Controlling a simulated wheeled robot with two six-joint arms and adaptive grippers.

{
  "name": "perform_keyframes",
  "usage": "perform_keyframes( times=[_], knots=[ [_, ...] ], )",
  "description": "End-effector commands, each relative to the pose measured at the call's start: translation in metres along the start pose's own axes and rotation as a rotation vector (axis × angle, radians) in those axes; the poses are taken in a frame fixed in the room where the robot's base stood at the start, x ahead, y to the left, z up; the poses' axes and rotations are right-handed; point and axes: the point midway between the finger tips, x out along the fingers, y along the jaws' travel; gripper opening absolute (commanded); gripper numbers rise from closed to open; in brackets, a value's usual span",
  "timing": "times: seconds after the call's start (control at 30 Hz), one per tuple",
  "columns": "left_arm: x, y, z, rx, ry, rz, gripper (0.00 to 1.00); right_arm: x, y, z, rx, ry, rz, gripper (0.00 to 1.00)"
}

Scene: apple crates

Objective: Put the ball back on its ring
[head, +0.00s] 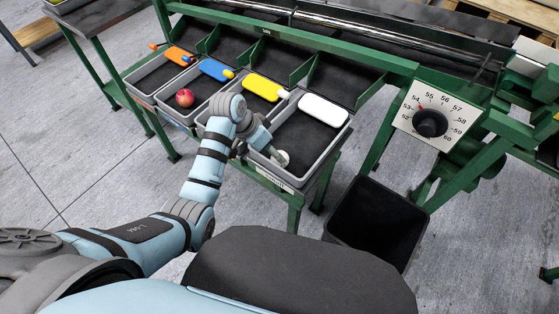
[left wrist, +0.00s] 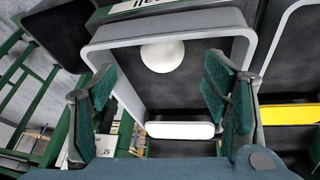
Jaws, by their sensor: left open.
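The white ball (left wrist: 163,55) lies in the rightmost grey tray (left wrist: 238,50), by the near wall in the head view, where the ball (head: 282,157) is partly covered by my gripper. My left gripper (head: 268,153) hangs over the near left part of this tray (head: 335,140). In the left wrist view its two green-padded fingers (left wrist: 158,75) are wide apart, with the ball showing between and beyond them; nothing is held. I cannot make out a ring. My right gripper is not in view.
White (head: 323,110), yellow (head: 263,87), blue (head: 216,69) and orange (head: 178,55) tags sit at the trays' far edges. A red apple (head: 184,97) lies in another tray. A black bin (head: 375,222) and a numbered dial (head: 431,123) stand right.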

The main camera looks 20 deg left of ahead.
Motion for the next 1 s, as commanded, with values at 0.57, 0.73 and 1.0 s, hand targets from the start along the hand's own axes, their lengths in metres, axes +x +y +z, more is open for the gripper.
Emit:
perform_keyframes(
  times=[0.57, 0.73, 1.0],
  knots=[
    [0.067, -0.004, -0.001, -0.002, -0.001, -0.003, 0.69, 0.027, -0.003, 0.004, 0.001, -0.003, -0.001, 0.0],
    [0.067, -0.004, -0.001, -0.002, -0.001, -0.003, 0.5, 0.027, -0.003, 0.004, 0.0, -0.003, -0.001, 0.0],
    [0.067, -0.004, -0.001, -0.002, -0.001, -0.003, 0.14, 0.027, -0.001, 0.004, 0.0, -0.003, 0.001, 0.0]
  ],
)
